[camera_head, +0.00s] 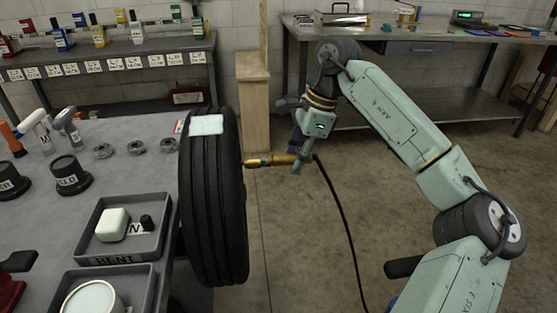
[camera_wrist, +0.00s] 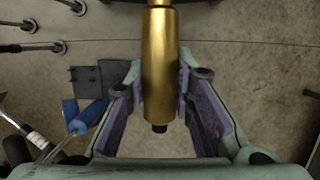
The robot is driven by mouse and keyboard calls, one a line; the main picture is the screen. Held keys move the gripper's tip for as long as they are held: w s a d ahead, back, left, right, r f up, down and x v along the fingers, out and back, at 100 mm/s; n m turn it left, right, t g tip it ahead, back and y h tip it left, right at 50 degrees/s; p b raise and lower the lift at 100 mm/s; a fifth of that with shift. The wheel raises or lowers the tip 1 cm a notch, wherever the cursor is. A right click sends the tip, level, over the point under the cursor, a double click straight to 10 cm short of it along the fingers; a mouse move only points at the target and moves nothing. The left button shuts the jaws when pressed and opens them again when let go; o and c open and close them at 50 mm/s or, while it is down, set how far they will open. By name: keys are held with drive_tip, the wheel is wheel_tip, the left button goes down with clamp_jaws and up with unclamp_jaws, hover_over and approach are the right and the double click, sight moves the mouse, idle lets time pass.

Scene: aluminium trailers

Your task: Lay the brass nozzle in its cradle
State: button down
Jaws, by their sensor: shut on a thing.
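The brass nozzle (camera_head: 270,160) is held level in my gripper (camera_head: 302,155), its tip pointing left, close to the right side of the tyre. I cannot tell whether the tip touches the tyre. A black hose (camera_head: 343,220) runs from the nozzle's rear down towards the floor. In the wrist view, the nozzle's gold barrel (camera_wrist: 160,55) lies between the purple pads of my gripper (camera_wrist: 162,82), which is shut on it. I cannot make out a cradle for the nozzle in either view.
A wooden post (camera_head: 254,110) and back workbench (camera_head: 420,45) stand behind. Floor (camera_head: 300,250) right of the tyre is open.

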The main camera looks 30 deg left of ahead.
drive_tip(key=shift+w+d+p, duration=0.15)
drive_tip(key=shift+w+d, duration=0.5)
drive_tip(key=shift+d, duration=0.3)
drive_tip(key=shift+w+d+p, duration=0.15)
drive_tip(key=shift+w+d, duration=0.45)
drive_tip(key=shift+d, duration=0.35)
